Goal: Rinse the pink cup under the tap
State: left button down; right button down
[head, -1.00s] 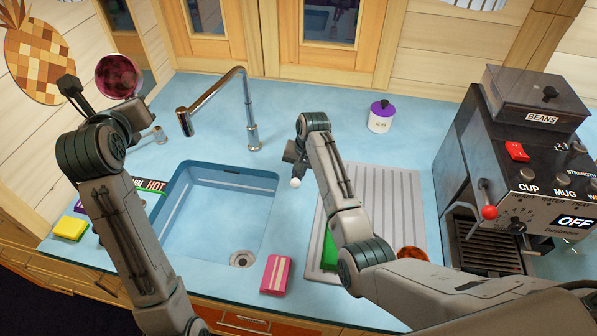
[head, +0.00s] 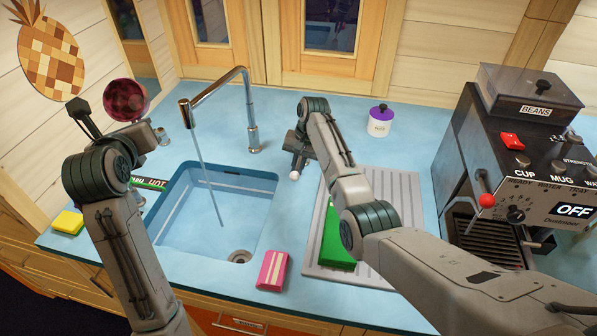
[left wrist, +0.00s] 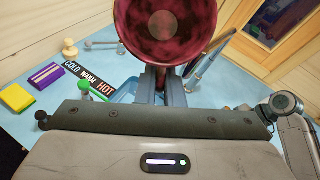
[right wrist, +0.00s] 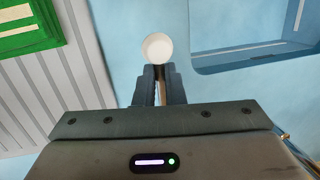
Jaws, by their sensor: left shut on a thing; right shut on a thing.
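The dark pink, mottled cup (head: 125,99) is held up left of the tap, apart from the water, and its open mouth shows in the left wrist view (left wrist: 165,22). My left gripper (left wrist: 160,82) is shut on it. The chrome tap (head: 237,78) arches over the blue sink (head: 178,222), and a thin stream of water (head: 206,178) falls from its spout into the basin. My right gripper (right wrist: 156,75) is shut on the stem of a white round knob (right wrist: 156,48) right of the sink. The knob also shows in the head view (head: 294,175).
A pink sponge (head: 272,270) lies at the sink's front edge. A green item (head: 337,243) lies on the ribbed drainer. A coffee machine (head: 520,165) stands at right, a purple-lidded jar (head: 380,121) at the back. A COLD-WARM-HOT strip (left wrist: 90,80) and yellow sponge (head: 67,222) are at left.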

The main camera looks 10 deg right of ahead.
pick_arm(q)
jog(key=shift+r, duration=0.1)
pick_arm(e)
jog(key=shift+w+r, duration=0.1)
jog(key=shift+r, duration=0.05)
jog(key=c, duration=1.6)
grip_release()
pick_arm(q)
jog(key=shift+s, duration=0.1)
pick_arm(e)
jog(key=shift+o, duration=0.4)
